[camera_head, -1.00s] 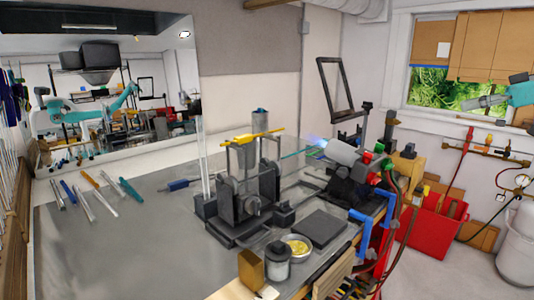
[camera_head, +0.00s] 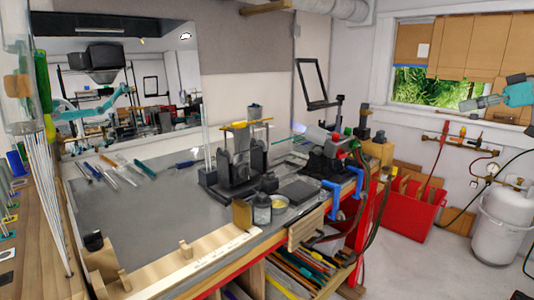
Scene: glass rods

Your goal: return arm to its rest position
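Part of my arm (camera_head: 520,95), grey and teal, shows at the right edge in front of the window. A narrow grey end (camera_head: 482,102) points left from it, but it is too small to tell whether my gripper's fingers are open or shut. It is in the air, far to the right of the workbench (camera_head: 130,210). Nothing is seen held in it. Glass rods (camera_head: 68,235) stand upright in a bundle at the left edge.
The bench holds a dark apparatus with a yellow bar (camera_head: 246,124), a torch (camera_head: 318,135), a jar (camera_head: 262,208) and several hand tools (camera_head: 145,168). A wooden rail (camera_head: 190,262) lines the front edge. A red bin (camera_head: 410,212) and white tank (camera_head: 502,220) stand on the floor at right.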

